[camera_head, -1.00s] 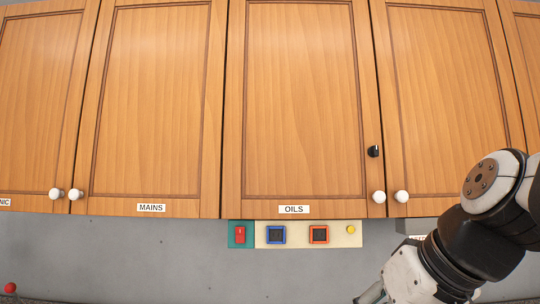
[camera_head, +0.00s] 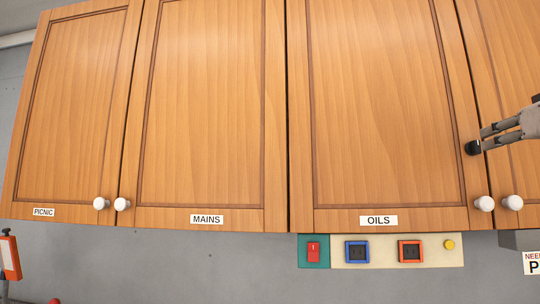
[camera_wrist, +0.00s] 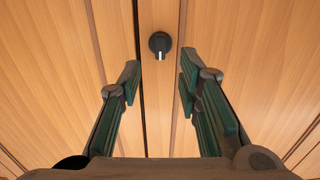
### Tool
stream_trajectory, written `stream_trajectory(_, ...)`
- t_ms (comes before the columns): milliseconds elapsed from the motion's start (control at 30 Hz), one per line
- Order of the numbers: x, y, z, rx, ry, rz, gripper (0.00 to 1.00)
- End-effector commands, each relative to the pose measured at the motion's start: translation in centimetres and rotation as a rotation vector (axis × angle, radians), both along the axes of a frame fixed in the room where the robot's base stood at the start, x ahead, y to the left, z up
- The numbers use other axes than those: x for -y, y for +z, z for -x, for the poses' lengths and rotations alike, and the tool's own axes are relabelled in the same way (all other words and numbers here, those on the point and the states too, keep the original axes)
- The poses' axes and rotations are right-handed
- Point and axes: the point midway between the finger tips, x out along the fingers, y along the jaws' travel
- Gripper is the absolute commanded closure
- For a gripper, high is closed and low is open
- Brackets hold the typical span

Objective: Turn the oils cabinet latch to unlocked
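The oils cabinet door (camera_head: 385,110) is shut, with an OILS label (camera_head: 378,220) on its bottom rail. Its latch (camera_head: 472,147) is a small black round knob on the door's right stile, above the white pull knob (camera_head: 484,203). My gripper (camera_head: 484,139) reaches in from the right, fingertips close to the latch. In the wrist view, the latch (camera_wrist: 159,43) lies ahead of my open, empty gripper (camera_wrist: 160,77), roughly centred between the fingers. The latch's white mark points down in that view, which appears turned over. Contact with the latch cannot be told.
The picnic (camera_head: 75,110) and mains (camera_head: 208,110) cabinet doors are shut, to the left. A panel (camera_head: 458,250) with a red switch (camera_head: 314,252), blue and orange sockets and a yellow button is below the oils door. Another white knob (camera_head: 512,202) is on the neighbouring right door.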

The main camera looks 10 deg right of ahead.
Motion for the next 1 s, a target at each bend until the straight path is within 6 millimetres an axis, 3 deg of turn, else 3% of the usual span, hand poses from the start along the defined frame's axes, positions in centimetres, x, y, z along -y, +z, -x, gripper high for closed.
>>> stream_trajectory(200,1.0,0.1,-4.0,-0.002,0.002,-0.001,0.68)
stream_trajectory(400,1.6,0.1,-6.3,-0.001,0.001,-0.001,0.68)
stream_trajectory(833,1.8,0.0,-7.2,0.000,0.001,0.000,0.68)
stream_trajectory(967,1.8,0.0,-7.2,0.000,0.001,0.000,0.98)
stream_trajectory(1000,1.8,0.0,-7.2,-0.001,0.001,0.000,1.00)
